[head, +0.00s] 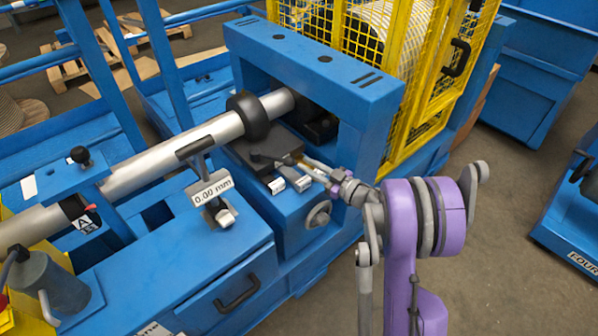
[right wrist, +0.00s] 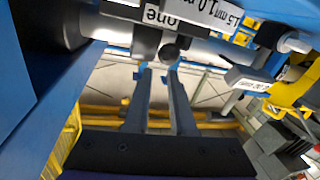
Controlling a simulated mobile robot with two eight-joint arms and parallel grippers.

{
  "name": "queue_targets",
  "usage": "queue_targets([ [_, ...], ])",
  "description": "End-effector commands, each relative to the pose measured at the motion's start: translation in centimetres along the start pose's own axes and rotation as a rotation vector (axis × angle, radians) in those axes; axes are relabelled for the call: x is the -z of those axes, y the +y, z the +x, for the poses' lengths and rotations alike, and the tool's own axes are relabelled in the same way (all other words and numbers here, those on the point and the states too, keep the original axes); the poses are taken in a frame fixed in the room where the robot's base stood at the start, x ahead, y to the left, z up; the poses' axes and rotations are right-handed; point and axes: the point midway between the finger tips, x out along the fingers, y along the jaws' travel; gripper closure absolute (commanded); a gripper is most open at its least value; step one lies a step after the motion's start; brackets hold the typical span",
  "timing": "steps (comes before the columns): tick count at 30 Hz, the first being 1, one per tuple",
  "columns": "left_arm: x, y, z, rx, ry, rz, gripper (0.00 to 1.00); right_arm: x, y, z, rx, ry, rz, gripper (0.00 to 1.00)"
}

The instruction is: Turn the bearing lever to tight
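The blue bearing stand (head: 315,55) carries a silver shaft (head: 160,160) with a black collar (head: 250,115). A dark block (head: 270,150) with small white labels lies below the collar; its lettering is too small to read. My right gripper (head: 303,163) reaches in beside this block. In the right wrist view my right gripper (right wrist: 159,76) has its two fingers apart with nothing between them. A black ball knob (right wrist: 168,52), apparently the lever's end, sits just beyond the fingertips. The lever's arm and its tight mark cannot be made out. My left gripper is not in view.
A gauge sign (head: 212,188) reading 0.00 mm stands left of the block. A round grey knob (head: 318,214) is on the blue front below. A yellow mesh guard (head: 400,60) rises behind the stand. Open floor (head: 500,230) lies to the right.

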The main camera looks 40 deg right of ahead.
Motion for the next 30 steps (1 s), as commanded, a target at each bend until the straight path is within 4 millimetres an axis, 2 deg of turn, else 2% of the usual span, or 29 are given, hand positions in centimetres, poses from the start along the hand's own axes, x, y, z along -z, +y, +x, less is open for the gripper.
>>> queue_targets([
  [1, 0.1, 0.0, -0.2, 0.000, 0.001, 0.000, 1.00, 1.0, -0.9, 1.5, -0.047, -0.010, 0.016, 0.88],
  [3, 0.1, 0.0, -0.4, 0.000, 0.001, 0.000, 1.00, 1.9, -1.6, 3.0, -0.134, -0.037, 0.038, 1.00],
  [6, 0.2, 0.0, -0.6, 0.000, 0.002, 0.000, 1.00, 2.7, -2.9, 4.4, -0.258, -0.091, 0.077, 1.00],
  [9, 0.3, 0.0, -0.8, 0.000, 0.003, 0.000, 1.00, 3.1, -4.4, 4.7, -0.374, -0.161, 0.115, 1.00],
  [11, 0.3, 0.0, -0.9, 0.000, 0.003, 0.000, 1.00, 3.1, -5.4, 4.4, -0.435, -0.207, 0.137, 1.00],
  [16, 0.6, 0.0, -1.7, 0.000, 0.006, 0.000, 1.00, 1.6, -9.6, 3.7, -0.592, -0.333, 0.199, 1.00],
  [21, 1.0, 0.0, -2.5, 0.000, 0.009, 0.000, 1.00, 2.1, -13.7, 1.1, -0.796, -0.358, 0.232, 1.00],
  [25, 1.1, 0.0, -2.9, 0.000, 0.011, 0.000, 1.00, 3.4, -15.4, -1.0, -0.919, -0.315, 0.242, 1.00],
  [30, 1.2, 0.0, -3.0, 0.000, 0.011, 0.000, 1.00, 4.5, -16.3, -2.6, -0.998, -0.269, 0.249, 1.00],
])
